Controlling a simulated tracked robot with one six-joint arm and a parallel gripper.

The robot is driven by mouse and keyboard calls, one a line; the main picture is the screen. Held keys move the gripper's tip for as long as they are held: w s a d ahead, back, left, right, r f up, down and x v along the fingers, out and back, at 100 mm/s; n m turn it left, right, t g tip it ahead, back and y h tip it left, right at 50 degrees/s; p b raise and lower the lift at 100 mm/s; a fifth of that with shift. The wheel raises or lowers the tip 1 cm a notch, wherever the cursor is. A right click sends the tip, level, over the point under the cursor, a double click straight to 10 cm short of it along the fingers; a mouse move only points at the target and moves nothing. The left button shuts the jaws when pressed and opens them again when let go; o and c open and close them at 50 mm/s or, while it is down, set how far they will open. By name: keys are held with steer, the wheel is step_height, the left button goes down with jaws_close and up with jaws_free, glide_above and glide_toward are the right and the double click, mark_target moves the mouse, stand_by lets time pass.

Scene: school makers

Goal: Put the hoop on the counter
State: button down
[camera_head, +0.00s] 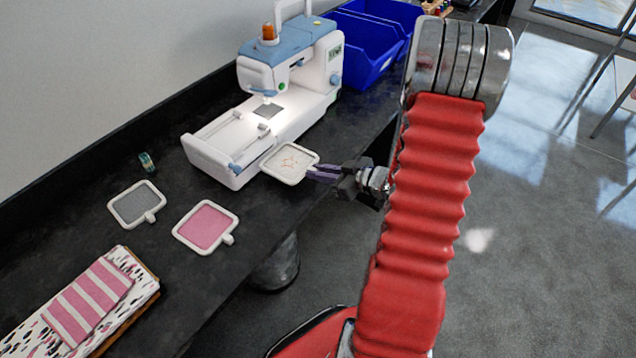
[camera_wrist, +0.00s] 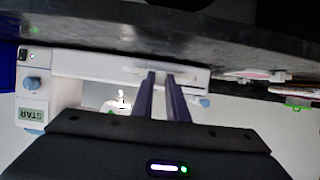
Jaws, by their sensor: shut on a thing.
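A white-framed hoop (camera_head: 290,163) with a pale, faintly patterned centre is at the front edge of the sewing machine in the head view. My gripper (camera_head: 322,173) is shut on its right corner, with purple fingers pointing left. The hoop overlaps the machine's front right corner in the picture; I cannot tell whether they touch. In the wrist view my gripper (camera_wrist: 162,76) points at the machine, and the hoop is not clearly distinguishable there. The black counter (camera_head: 190,275) runs along the wall beneath the machine.
The white and blue sewing machine (camera_head: 290,80) stands behind the hoop. A grey-centred hoop (camera_head: 136,204) and a pink-centred hoop (camera_head: 206,227) lie left. Folded fabric (camera_head: 92,300) lies front left, blue bins (camera_head: 365,50) at the back. Bare counter shows right of the pink hoop.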

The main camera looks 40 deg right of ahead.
mark_target(319, 189)
steer(key=shift+f, duration=0.25)
steer(key=shift+f, duration=1.95)
steer(key=shift+f, duration=0.1)
steer(key=c, duration=1.7)
jaws_free()
steer(key=shift+c, duration=0.2)
steer(key=shift+s, duration=0.1)
steer(key=v, duration=1.2)
